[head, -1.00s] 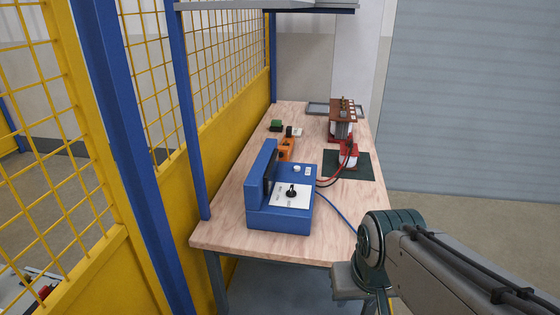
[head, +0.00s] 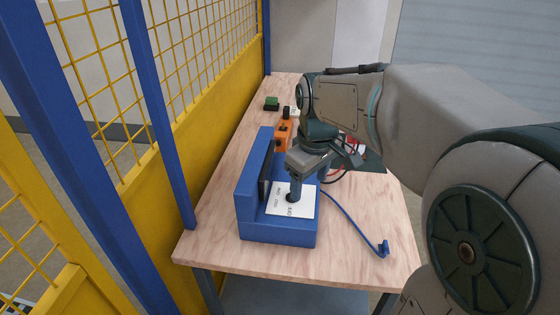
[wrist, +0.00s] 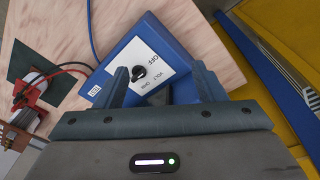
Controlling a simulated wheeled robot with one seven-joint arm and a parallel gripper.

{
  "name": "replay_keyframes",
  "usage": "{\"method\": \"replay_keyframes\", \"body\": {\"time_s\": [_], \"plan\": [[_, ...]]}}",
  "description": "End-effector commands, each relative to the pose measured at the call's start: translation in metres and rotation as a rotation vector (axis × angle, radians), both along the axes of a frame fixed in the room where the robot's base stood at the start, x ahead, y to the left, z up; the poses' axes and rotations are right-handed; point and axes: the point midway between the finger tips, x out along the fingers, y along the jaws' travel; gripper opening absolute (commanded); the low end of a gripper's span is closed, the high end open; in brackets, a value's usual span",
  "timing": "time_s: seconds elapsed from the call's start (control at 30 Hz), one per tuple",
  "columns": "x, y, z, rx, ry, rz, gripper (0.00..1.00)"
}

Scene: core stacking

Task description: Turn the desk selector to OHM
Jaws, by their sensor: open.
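The blue desk unit (head: 278,231) stands at the near end of the bench. Its white plate (head: 301,207) carries a black selector knob (head: 291,198), partly covered by my gripper in the head view. The wrist view shows the knob (wrist: 139,73) clearly, with OFF and smaller labels, apparently VOLT and OHM, on the plate (wrist: 159,71). I cannot tell which label the knob points to. My gripper (head: 295,180) is over the plate, pointing down. Its fingers (wrist: 163,82) are apart and empty, with the knob appearing between them, nearer the left finger; contact is not visible.
An orange box (head: 284,133) and a green block (head: 271,103) sit farther back. A blue lead (head: 358,226) lies on the bench to the right. A red device (wrist: 27,96) with cables is on a dark mat. Yellow mesh fencing (head: 185,165) borders the left side.

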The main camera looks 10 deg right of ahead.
Motion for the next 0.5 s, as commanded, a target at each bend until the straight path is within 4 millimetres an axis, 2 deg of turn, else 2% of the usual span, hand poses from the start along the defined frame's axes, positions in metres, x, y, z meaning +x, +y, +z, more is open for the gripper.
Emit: {"method": "replay_keyframes", "body": {"time_s": [0.03, 0.2, 0.33, 0.5], "plan": [[0.023, 0.001, -0.001, -0.009, 0.02, 0.078, 0.64], [0.083, 0.001, -0.003, -0.034, 0.074, 0.349, 0.64], [0.118, 0.001, -0.009, -0.042, 0.104, 0.511, 0.64], [0.142, 0.001, -0.016, -0.044, 0.125, 0.636, 0.64]]}}
